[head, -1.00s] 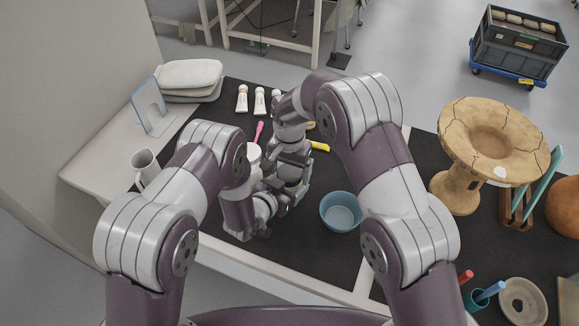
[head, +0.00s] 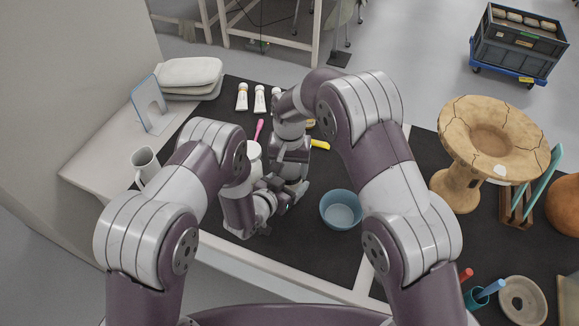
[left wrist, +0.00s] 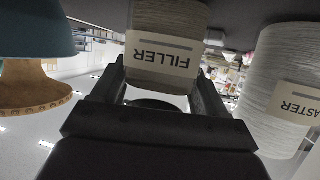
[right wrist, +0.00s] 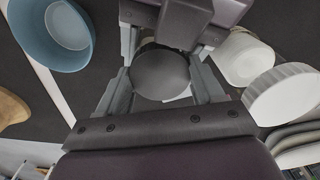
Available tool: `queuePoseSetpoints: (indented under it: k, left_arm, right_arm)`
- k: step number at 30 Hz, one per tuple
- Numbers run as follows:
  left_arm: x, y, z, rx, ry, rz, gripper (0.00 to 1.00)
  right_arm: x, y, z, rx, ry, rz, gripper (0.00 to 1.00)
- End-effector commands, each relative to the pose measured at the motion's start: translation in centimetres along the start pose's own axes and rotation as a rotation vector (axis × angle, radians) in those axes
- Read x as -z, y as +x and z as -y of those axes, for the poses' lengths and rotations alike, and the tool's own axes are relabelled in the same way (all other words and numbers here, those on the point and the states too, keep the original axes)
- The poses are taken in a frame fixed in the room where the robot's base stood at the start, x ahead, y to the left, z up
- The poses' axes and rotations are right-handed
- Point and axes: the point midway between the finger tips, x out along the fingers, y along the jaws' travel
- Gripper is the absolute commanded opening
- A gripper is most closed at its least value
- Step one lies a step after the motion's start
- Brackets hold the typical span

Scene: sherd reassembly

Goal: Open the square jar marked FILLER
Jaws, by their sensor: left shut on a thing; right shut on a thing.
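The FILLER jar (left wrist: 165,55) shows in the left wrist view as a pale ribbed body with a label that reads upside down. My left gripper (left wrist: 162,85) is shut on its body, one finger on each side. In the right wrist view my right gripper (right wrist: 163,78) is shut on a round dark grey lid (right wrist: 162,72), seen from above. The left gripper lies just beyond it. In the head view both grippers meet left of the blue bowl, and my arms hide the jar. I cannot tell whether the lid touches the jar.
A pale jar with a label ending in ASTER (left wrist: 275,90) stands close beside the left gripper. The blue bowl (head: 341,211) is right of the grippers. A cracked clay stand (head: 458,188) is farther right. White tubes (head: 242,98) lie behind. Dark mat in front of the bowl is clear.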

Motion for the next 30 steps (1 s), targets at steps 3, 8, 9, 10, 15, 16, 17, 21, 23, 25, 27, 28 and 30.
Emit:
queuePoseSetpoints:
  k: [3, 8, 9, 10, 15, 16, 17, 21, 23, 25, 27, 28, 30]
  left_arm:
    - [0.0, 0.0, 0.0, 0.000, 0.000, -0.001, 0.00]
    - [0.0, 0.0, 0.0, 0.000, 0.000, -0.001, 0.00]
    - [0.0, 0.0, 0.0, 0.000, 0.000, -0.001, 0.00]
    - [0.0, 0.0, 0.0, 0.000, 0.000, -0.001, 0.00]
    - [0.0, 0.0, 0.0, 0.000, 0.000, -0.001, 0.00]
    - [0.0, 0.0, 0.0, 0.000, 0.000, -0.001, 0.00]
    - [0.0, 0.0, 0.0, 0.000, 0.000, -0.001, 0.00]
    - [0.0, 0.0, 0.0, 0.000, 0.000, -0.001, 0.00]
    - [0.0, 0.0, 0.0, 0.000, 0.000, -0.001, 0.00]
    - [0.0, 0.0, 0.0, 0.000, 0.000, -0.001, 0.00]
    - [0.0, 0.0, 0.0, 0.000, 0.000, -0.001, 0.00]
    - [0.0, 0.0, 0.0, 0.000, 0.000, -0.001, 0.00]
    - [0.0, 0.0, 0.0, 0.000, 0.000, -0.001, 0.00]
  right_arm:
    - [0.0, -0.1, 0.0, 0.000, 0.000, 0.000, 0.31]
    - [0.0, -0.5, 0.0, 0.001, 0.001, -0.001, 0.31]
    - [0.0, -0.6, 0.0, 0.001, 0.001, -0.001, 0.31]
    - [0.0, -0.7, 0.0, 0.001, 0.001, -0.001, 0.31]
    - [0.0, -1.3, 0.0, 0.000, 0.001, 0.000, 0.31]
    - [0.0, -1.4, 0.0, 0.000, 0.001, 0.000, 0.31]
    - [0.0, -1.6, 0.0, 0.000, 0.001, 0.000, 0.31]
    - [0.0, -2.0, 0.0, 0.001, 0.001, -0.001, 0.31]
    - [0.0, -2.2, 0.0, 0.000, 0.001, -0.001, 0.31]
    - [0.0, -2.2, 0.0, 0.000, 0.001, 0.000, 0.31]
    - [0.0, -2.2, 0.0, 0.000, 0.001, 0.000, 0.31]
    - [0.0, -2.2, 0.0, 0.000, 0.001, 0.000, 0.31]
    - [0.0, -2.2, 0.0, 0.000, 0.001, 0.000, 0.31]
